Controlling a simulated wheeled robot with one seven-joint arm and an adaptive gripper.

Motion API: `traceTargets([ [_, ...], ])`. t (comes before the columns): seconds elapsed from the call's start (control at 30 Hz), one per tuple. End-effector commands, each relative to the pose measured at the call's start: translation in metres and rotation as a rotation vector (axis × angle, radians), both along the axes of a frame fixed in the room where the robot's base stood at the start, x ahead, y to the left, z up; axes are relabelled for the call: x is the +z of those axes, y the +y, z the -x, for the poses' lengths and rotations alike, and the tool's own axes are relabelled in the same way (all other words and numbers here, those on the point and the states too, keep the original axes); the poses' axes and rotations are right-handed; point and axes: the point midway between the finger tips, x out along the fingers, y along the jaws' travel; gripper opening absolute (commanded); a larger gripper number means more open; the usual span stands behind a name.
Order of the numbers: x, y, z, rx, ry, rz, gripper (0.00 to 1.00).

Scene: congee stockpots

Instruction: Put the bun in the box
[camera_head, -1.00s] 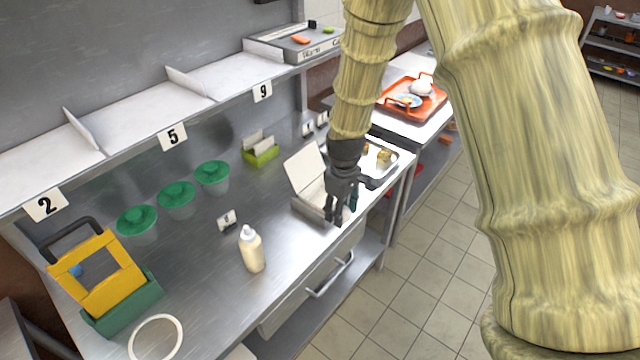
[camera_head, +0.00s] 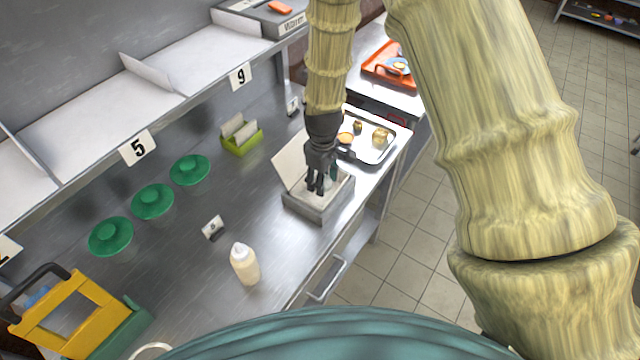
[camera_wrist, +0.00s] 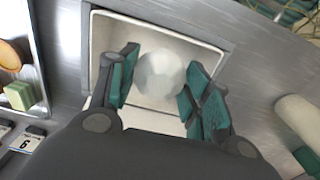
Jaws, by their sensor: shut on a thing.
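The box (camera_head: 309,212) is grey with a light lid (camera_head: 290,160) standing open, and sits near the counter's front edge. My gripper (camera_head: 318,187) points down over the box's opening. In the wrist view my gripper (camera_wrist: 161,68) has its teal-padded fingers on either side of the white round bun (camera_wrist: 160,80) and is shut on it. The bun is within the outline of the box (camera_wrist: 222,56), whose pale inside shows around it. I cannot tell whether the bun touches the box floor. In the head view the fingers mostly hide the bun.
A metal tray (camera_head: 378,154) with small food items lies just beyond the box. A cream bottle (camera_head: 245,264) and a number card (camera_head: 213,228) stand to the left. Green-lidded containers (camera_head: 152,201) line the back, and a green holder (camera_head: 241,138) is behind the box.

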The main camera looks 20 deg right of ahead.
Motion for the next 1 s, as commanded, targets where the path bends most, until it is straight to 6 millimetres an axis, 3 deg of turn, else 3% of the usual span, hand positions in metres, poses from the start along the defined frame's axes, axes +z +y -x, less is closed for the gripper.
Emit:
traceTargets([
  [0.2, -0.019, 0.0, -0.018, 0.0, 0.017, 0.0, 0.27],
  [0.6, -0.054, -0.001, -0.017, -0.002, 0.017, 0.0, 0.27],
  [0.9, -0.061, -0.001, -0.02, -0.001, 0.018, 0.0, 0.27],
  [0.93, -0.061, -0.001, -0.02, -0.001, 0.018, 0.0, 0.5],
  [1.0, -0.061, -0.001, -0.02, -0.001, 0.018, 0.0, 0.63],
])
